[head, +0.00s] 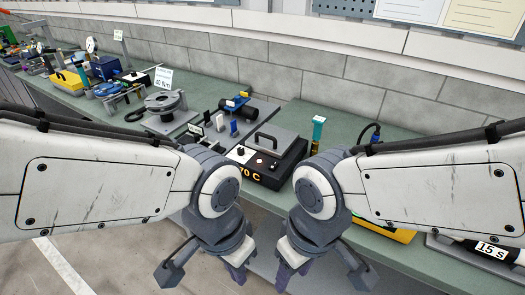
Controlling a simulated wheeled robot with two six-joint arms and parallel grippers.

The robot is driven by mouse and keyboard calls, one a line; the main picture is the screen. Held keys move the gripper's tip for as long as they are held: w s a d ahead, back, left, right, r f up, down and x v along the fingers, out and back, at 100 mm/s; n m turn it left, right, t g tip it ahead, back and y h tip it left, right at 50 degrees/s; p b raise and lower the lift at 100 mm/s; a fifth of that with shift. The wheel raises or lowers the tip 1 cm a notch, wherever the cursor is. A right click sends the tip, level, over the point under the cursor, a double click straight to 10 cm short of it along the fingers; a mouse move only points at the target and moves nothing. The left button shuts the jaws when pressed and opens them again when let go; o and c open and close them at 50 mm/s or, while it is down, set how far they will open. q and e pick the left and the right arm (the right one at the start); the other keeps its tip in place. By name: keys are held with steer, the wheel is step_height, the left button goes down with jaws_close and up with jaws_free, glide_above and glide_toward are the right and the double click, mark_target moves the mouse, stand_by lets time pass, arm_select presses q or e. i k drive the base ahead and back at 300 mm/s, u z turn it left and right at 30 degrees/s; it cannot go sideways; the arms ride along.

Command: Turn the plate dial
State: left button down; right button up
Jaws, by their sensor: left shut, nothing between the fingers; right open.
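A dark hot plate (289,164) with a grey lid and black handle stands on the green bench in the middle. A small dark dial (241,151) shows at the left of the panel. My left gripper (237,280) is shut and empty, low in front of the bench and apart from the hot plate. My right gripper (284,281) is open and empty, beside the left one and also apart from the plate. Both fingertips are partly hidden by the wrists.
A round grey fixture (163,104) with a "40 Nm" sign (162,78) stands left of the plate. A teal-topped post (318,128) stands just right of it. A yellow item (396,235) and a "15 s" tool (492,249) lie at the right. The block wall closes the back.

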mark_target(241, 150)
steer(key=z, duration=0.25)
steer(key=k, duration=0.35)
steer(key=u, duration=0.55)
steer(key=i, duration=0.65)
steer(key=z, duration=0.7)
steer(key=i, duration=0.35)
steer(key=z, duration=0.45)
